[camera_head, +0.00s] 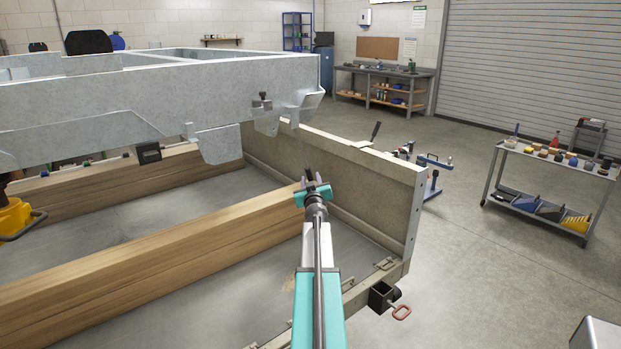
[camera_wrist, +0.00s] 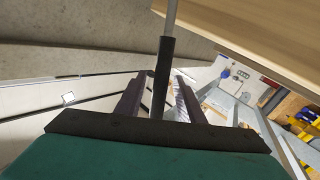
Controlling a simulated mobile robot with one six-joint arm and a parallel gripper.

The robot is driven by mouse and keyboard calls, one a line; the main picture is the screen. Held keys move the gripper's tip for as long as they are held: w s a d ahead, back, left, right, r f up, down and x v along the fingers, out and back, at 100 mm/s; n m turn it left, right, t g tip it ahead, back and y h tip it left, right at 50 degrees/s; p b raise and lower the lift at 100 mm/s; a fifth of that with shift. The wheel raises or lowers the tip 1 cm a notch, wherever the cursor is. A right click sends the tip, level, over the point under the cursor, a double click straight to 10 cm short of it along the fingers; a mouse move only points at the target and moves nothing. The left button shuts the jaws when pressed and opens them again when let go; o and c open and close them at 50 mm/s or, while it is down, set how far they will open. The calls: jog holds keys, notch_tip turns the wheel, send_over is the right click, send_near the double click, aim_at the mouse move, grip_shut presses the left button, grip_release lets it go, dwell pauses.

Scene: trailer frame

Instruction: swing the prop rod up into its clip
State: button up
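The prop rod shows in the wrist view as a light metal shaft (camera_wrist: 171,15) with a dark sleeve (camera_wrist: 163,75). My gripper (camera_wrist: 161,76) is open, with its two purple-grey fingers on either side of the sleeve. Narrow gaps show between sleeve and fingers. In the head view my gripper (camera_head: 312,184) is beside the right end of the near timber, and a dark tip (camera_head: 308,172) shows between its fingers. Most of the rod is hidden or too thin to make out there. I cannot clearly identify the clip; a small dark fitting (camera_head: 262,101) sits on the grey metal frame (camera_head: 215,84).
Timber beams (camera_head: 180,255) lie under the frame. An upright board (camera_head: 350,180) stands just right of my gripper. A square tube with a red-handled pin (camera_head: 390,300) sticks out lower right. A tool cart (camera_head: 550,180) stands on open floor at right.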

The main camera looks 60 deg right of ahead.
aim_at(310, 176)
jog(key=shift+x, duration=1.75)
grip_shut()
